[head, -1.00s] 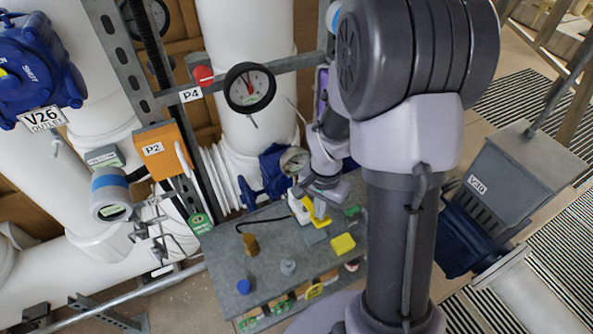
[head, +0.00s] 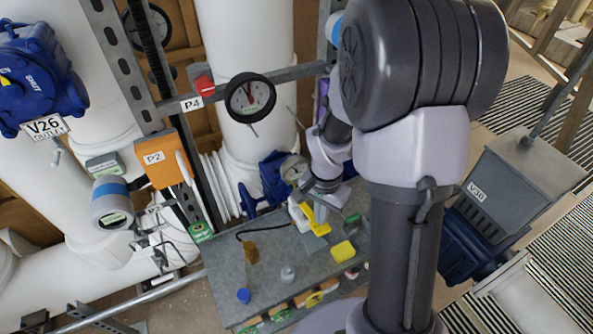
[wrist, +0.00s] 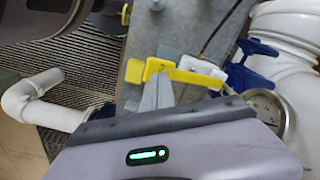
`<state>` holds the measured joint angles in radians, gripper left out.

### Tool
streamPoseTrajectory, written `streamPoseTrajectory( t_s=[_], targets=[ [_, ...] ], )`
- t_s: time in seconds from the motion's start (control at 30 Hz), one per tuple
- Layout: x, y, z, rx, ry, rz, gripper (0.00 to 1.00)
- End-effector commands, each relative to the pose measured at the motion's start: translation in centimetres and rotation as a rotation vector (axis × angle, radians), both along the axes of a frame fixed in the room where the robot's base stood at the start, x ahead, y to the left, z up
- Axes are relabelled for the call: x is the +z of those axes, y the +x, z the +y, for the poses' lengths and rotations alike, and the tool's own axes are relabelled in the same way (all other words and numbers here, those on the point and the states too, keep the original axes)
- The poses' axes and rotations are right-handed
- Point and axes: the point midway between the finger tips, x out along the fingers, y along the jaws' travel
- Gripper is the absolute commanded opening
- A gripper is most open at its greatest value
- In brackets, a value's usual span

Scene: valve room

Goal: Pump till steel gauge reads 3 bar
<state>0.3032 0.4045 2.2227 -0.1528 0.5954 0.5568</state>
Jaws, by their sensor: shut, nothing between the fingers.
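The steel-rimmed gauge (head: 293,169) stands at the back of the bench beside a blue valve. It also shows at the right of the wrist view (wrist: 268,106), partly hidden by my gripper body; its reading is too small to tell. A yellow lever (head: 317,222) with a white part lies below my gripper (head: 324,198). In the wrist view the lever (wrist: 190,75) runs across just beyond my grey fingertips (wrist: 158,84). The fingers are shut with nothing between them, close to the lever; I cannot tell whether they touch it.
The grey bench (head: 220,262) holds a yellow block (head: 343,251), a brass-coloured piece (head: 251,254) and a blue-capped item (head: 243,295). A dark-rimmed gauge (head: 250,97) hangs by label P4. The blue valve (head: 272,178) and white pipes stand close behind the bench.

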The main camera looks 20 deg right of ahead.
Motion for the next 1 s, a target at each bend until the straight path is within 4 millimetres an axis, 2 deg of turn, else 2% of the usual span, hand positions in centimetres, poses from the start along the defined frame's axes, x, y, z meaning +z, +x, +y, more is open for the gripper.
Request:
streamPoseTrajectory(
  t_s=[0.33, 1.0],
  targets=[
    [-0.5, 0.0, 0.0, -0.001, 0.001, 0.001, 0.00],
    [-5.3, 0.0, 0.0, -0.001, 0.000, 0.000, 0.00]
  ],
)
